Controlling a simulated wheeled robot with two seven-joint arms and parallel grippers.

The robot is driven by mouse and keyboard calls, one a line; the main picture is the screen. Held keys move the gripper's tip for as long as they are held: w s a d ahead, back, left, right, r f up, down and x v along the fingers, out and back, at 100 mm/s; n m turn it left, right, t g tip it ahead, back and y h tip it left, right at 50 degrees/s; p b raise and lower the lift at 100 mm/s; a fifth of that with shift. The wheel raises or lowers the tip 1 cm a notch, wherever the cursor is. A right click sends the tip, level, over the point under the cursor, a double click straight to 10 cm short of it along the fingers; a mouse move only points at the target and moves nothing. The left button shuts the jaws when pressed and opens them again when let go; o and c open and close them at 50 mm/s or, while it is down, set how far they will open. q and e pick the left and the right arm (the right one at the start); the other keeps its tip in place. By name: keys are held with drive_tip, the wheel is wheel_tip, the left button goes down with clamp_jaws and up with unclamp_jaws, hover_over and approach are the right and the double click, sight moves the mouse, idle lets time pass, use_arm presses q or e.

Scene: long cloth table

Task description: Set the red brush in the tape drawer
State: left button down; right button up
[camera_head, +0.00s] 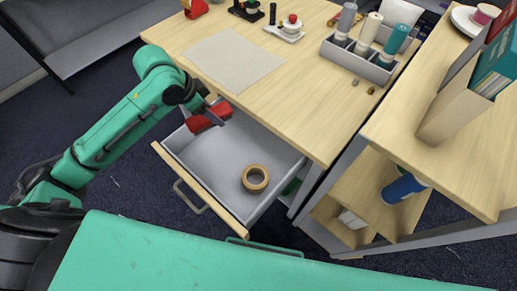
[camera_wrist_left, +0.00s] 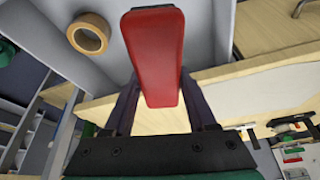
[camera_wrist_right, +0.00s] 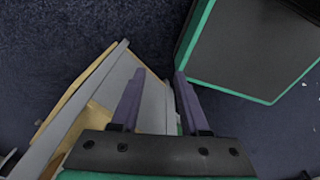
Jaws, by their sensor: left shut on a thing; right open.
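The red brush (camera_head: 208,117) is held by my left gripper (camera_head: 212,112) over the far left part of the open drawer (camera_head: 203,151). In the left wrist view the red brush (camera_wrist_left: 155,50) sits between the fingers of the left gripper (camera_wrist_left: 162,105), which are shut on it. A tan tape roll (camera_head: 255,178) lies on the drawer floor toward the right; the tape roll (camera_wrist_left: 88,34) also shows in the left wrist view. I cannot tell whether the brush touches the drawer. My right gripper (camera_wrist_right: 157,88) is open and empty, seen only in its wrist view.
The table top (camera_head: 300,95) overhangs the drawer's back. On it are a grey mat (camera_head: 233,60), a grey rack with several bottles (camera_head: 362,62) and small items. A shelf unit (camera_head: 400,150) with a blue bottle (camera_head: 402,188) stands at the right. The drawer floor between brush and tape is clear.

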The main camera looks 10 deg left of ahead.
sight(224, 148)
use_arm(q)
drive_tip(key=shift+w+a+r+m, duration=0.2)
drive_tip(key=shift+a+r+m, duration=0.15)
drive_tip(key=shift+a, duration=0.15)
drive_tip(key=shift+w+a+r+m, duration=0.15)
drive_tip(key=shift+a+r+m, duration=0.05)
drive_tip(key=shift+a+m, duration=0.2)
wheel_tip(224, 148, down, 2)
drive_tip(key=shift+s+a+h, duration=0.1)
drive_tip(key=shift+s+h, duration=0.05)
drive_tip(key=shift+h, duration=0.15)
drive_tip(key=f, duration=1.7)
drive_tip(key=shift+d+f, duration=0.15)
drive_tip(key=shift+d, duration=0.15)
drive_tip(key=shift+c, duration=1)
unclamp_jaws()
drive_tip(key=shift+g, duration=0.3)
use_arm(e)
drive_tip(key=shift+w+a+f, duration=0.1)
drive_tip(key=shift+a, duration=0.8)
use_arm(q)
drive_tip(key=v, duration=1.2)
drive_tip(key=shift+p, duration=0.35)
use_arm(e)
drive_tip(key=shift+d+r, duration=0.2)
drive_tip(key=shift+r, duration=0.15)
